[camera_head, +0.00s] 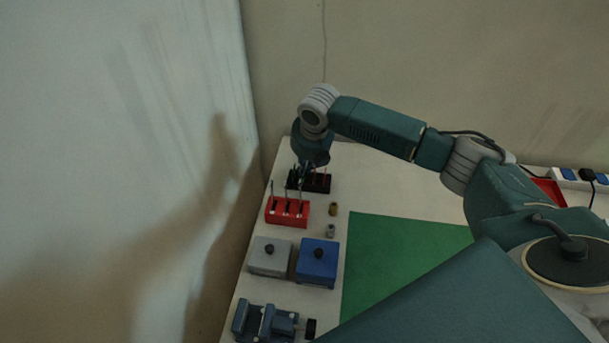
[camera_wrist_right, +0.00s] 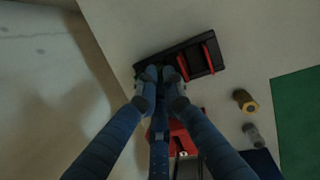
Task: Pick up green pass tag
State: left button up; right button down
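A black rack (camera_head: 322,183) stands near the far left corner of the table. In the right wrist view the black rack (camera_wrist_right: 200,60) holds two red tags (camera_wrist_right: 208,57) upright in its right part. My right gripper (camera_head: 303,170) points down at the rack's left part. In the right wrist view the fingertips of my right gripper (camera_wrist_right: 161,74) are close together over that part and hide it. I cannot make out the green pass tag clearly, nor whether anything is between the fingertips. My left gripper is not in view.
A red rack (camera_head: 287,211) with upright pieces stands just in front. Brass (camera_head: 333,209) and grey (camera_head: 330,230) fittings lie to the right. Grey (camera_head: 269,259) and blue (camera_head: 317,263) boxes and a vise (camera_head: 267,322) stand nearer. A green mat (camera_head: 395,255) is clear.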

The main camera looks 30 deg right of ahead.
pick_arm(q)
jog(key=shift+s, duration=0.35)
pick_arm(e)
jog(key=shift+a, duration=0.1)
jog(key=shift+w+r, duration=0.1)
jog(key=shift+r, duration=0.05)
